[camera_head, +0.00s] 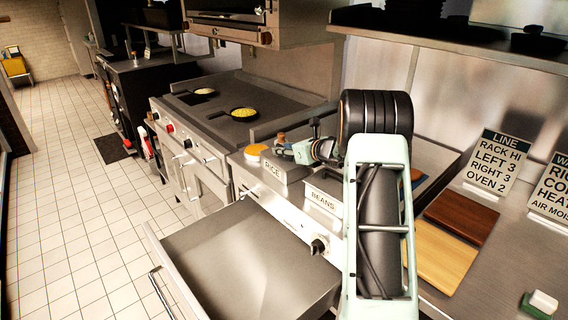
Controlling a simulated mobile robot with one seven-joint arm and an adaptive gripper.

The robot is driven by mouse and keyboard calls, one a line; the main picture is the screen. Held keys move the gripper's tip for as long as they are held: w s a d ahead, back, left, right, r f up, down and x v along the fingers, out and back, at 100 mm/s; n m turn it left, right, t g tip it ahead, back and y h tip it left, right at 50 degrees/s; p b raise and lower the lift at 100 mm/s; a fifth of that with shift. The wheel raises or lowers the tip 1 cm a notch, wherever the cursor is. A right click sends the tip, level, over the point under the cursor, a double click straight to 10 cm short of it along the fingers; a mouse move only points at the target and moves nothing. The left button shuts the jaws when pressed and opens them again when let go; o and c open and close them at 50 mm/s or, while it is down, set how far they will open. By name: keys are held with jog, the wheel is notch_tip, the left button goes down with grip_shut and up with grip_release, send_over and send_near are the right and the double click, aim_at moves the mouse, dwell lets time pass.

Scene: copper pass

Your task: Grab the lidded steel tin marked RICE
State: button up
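The steel tin marked RICE (272,168) stands on the steel counter beside the range, its label facing the front. My arm reaches over the counter from the right, and my gripper (284,149) is at the tin's top, close to a small brown knob (281,137). The view is too small to tell whether the fingers touch the tin or knob, or how far apart they are. A second steel tin marked BEANS (322,199) stands to the right of RICE. My arm hides part of the counter behind it.
A round yellow-orange item (256,149) is at the RICE tin's left. Two pans (243,114) with yellow food sit on the range. An open steel drawer or door (240,265) juts out below. Cutting boards (447,250) and signs (497,162) are at right.

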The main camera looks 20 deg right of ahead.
jog(key=shift+w+f, duration=0.1)
jog(key=shift+w, duration=0.05)
grip_shut()
dwell(0.4)
